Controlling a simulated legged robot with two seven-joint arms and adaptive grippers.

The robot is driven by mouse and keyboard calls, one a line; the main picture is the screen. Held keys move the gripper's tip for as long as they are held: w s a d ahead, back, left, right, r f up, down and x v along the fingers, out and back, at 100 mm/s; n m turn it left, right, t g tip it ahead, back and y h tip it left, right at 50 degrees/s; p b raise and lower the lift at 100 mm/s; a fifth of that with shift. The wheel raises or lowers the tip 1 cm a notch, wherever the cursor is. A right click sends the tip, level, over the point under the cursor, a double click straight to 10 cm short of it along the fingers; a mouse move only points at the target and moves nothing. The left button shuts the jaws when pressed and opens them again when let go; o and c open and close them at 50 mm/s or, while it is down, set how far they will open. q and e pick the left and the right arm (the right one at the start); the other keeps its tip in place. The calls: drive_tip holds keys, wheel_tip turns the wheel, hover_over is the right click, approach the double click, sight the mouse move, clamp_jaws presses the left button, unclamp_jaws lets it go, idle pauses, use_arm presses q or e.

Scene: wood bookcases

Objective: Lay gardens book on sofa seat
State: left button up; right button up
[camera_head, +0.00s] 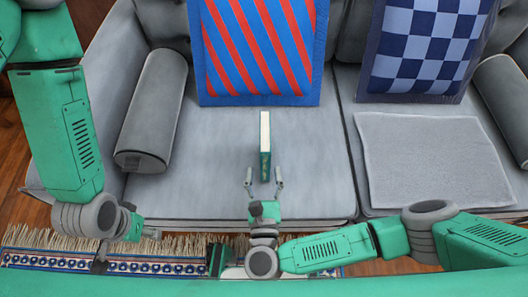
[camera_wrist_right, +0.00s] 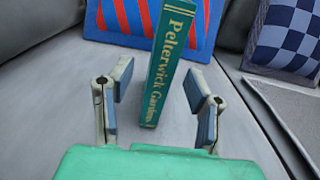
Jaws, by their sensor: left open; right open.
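The gardens book (camera_head: 265,146) stands upright on edge on the grey sofa seat (camera_head: 212,150), its spine toward me. In the right wrist view its green spine (camera_wrist_right: 167,75) reads "Pelterwick Gardens" in gold and leans slightly. My right gripper (camera_head: 264,178) is open, its two fingers apart on either side of the spine's near end. In the right wrist view the gripper (camera_wrist_right: 160,92) shows clear gaps between its pads and the book. My left gripper (camera_head: 128,245) is open and empty near the rug, left of the sofa front, partly hidden by its arm.
A red and blue striped cushion (camera_head: 260,50) leans on the backrest behind the book. A checkered cushion (camera_head: 425,45) and a folded grey blanket (camera_head: 430,160) are to the right. A grey bolster (camera_head: 155,110) lies left. The seat beside the book is clear.

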drive_tip(key=shift+s, duration=1.15)
drive_tip(key=shift+s+d, duration=0.1)
drive_tip(key=shift+s, duration=0.25)
drive_tip(key=s+a+r+n+g+y, duration=0.1)
drive_tip(key=a+r+n+g+y, duration=0.1)
drive_tip(key=a+n+y, duration=0.45)
drive_tip(key=s+f+n+g+y, duration=0.35)
drive_tip(key=s+n+g, duration=0.5)
drive_tip(key=n, duration=0.75)
drive_tip(key=s+d+n+g+h, duration=0.1)
drive_tip(key=d+n+g+h, duration=0.2)
drive_tip(key=d, duration=1.4)
drive_tip(key=s+d+r+n+g+h, duration=0.1)
drive_tip(key=d+n+g+h, duration=0.3)
drive_tip(key=d+n+h, duration=0.3)
drive_tip(key=d+n, duration=0.4)
drive_tip(key=d, duration=0.6)
drive_tip(key=shift+d, duration=0.3)
